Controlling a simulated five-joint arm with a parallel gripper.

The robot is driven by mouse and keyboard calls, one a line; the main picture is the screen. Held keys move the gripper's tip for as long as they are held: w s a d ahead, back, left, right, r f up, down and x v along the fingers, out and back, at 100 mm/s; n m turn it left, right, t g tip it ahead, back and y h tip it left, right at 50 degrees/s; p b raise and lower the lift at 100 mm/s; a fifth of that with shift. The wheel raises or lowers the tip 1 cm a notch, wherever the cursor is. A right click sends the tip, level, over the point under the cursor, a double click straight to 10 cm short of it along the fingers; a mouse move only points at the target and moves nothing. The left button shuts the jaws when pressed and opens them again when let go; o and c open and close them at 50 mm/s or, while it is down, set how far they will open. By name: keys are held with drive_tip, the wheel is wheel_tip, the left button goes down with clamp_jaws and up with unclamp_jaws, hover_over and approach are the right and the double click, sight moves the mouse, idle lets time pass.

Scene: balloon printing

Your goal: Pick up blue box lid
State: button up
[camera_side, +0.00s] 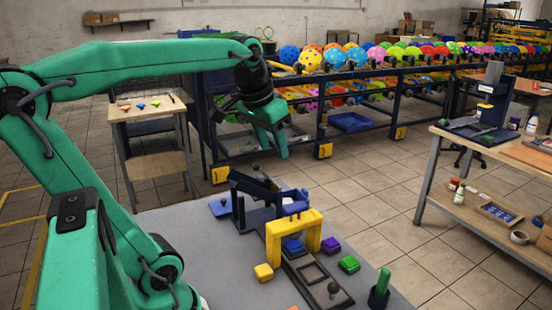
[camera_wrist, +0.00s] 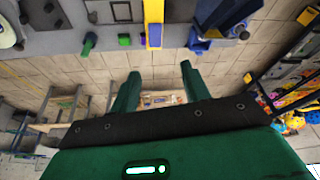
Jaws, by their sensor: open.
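A flat blue piece with a dark knob (camera_side: 219,208), which looks like the box lid, lies at the far left edge of the grey table. A second blue piece (camera_side: 296,205) sits right of it, behind the yellow arch. A small blue block (camera_side: 292,245) is under the arch. My gripper (camera_side: 283,152) hangs high above the table's far side, apart from all of these. In the wrist view its two fingers (camera_wrist: 160,80) are spread with nothing between them. Blue parts (camera_wrist: 201,43) show beyond the right finger; I cannot tell which is the lid there.
The yellow arch (camera_side: 293,230) stands over a dark rail (camera_side: 314,276). A dark angled frame (camera_side: 255,188) rises beside the blue pieces. Purple (camera_side: 330,245), green (camera_side: 349,264) and yellow (camera_side: 263,272) blocks lie nearby, with a green-handled stamp (camera_side: 381,283) at right. The table's left part is clear.

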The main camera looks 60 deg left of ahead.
drive_tip(key=w+a+n+g, duration=0.1)
drive_tip(key=w+a+n, duration=0.1)
drive_tip(key=a, duration=0.6)
drive_tip(key=n+g+h, duration=0.1)
drive_tip(key=n+g, duration=0.2)
drive_tip(key=n, duration=0.1)
hover_over(223, 200)
wheel_tip(223, 200, down, 26)
drive_tip(key=shift+w, duration=0.15)
drive_tip(key=shift+f, duration=2.6)
drive_tip(key=shift+c, duration=0.2)
clamp_jaws()
